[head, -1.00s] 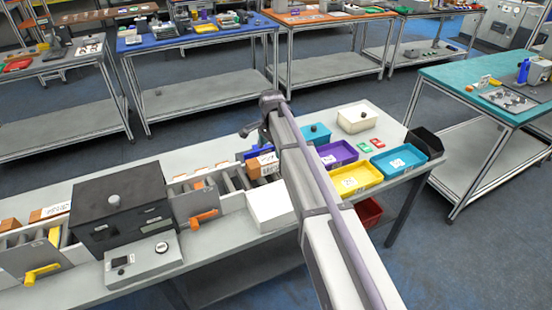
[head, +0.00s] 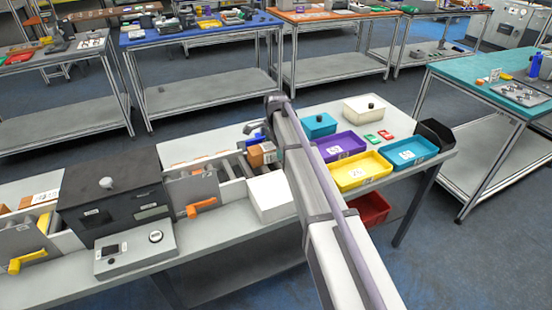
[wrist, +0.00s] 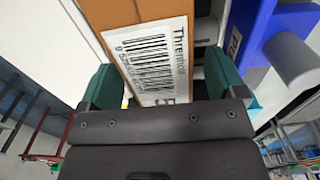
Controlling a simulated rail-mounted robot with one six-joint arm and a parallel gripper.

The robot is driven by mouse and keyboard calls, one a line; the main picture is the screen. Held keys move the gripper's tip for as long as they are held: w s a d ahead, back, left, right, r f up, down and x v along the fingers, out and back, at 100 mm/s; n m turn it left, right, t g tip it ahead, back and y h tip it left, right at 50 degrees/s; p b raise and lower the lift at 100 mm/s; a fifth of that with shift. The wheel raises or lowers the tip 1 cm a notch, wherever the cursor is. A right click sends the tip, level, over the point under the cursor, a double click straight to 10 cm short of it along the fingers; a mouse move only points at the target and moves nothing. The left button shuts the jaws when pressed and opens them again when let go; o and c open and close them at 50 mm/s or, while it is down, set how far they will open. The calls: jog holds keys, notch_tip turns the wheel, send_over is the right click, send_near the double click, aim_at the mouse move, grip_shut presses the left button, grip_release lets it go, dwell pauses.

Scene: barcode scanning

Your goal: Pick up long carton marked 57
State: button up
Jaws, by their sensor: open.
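A brown carton with a white barcode label (wrist: 158,55) fills the middle of the wrist view. The label's text reads sideways, and no 57 is legible on it. My gripper (wrist: 163,82) is open, with one green fingertip on each side of the carton's near end. I cannot tell whether the fingertips touch it. In the head view, a brown carton (head: 262,154) with a white label stands at the right end of the roller conveyor, beside my arm. My fingertips are mostly hidden there.
A blue item (wrist: 240,35) with a grey cylinder stands close right of the carton in the wrist view. In the head view, a white box (head: 270,196) stands in front of the conveyor. Purple (head: 341,146), yellow (head: 360,171) and teal (head: 408,153) trays lie to the right.

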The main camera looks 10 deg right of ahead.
notch_tip(320, 180, down, 2)
jog(key=shift+f+b, duration=0.15)
jog(key=shift+b, duration=0.25)
jog(key=shift+r, duration=0.25)
jog(key=shift+c, duration=0.2)
jog(key=shift+p, duration=0.3)
jog(key=c, duration=1.4)
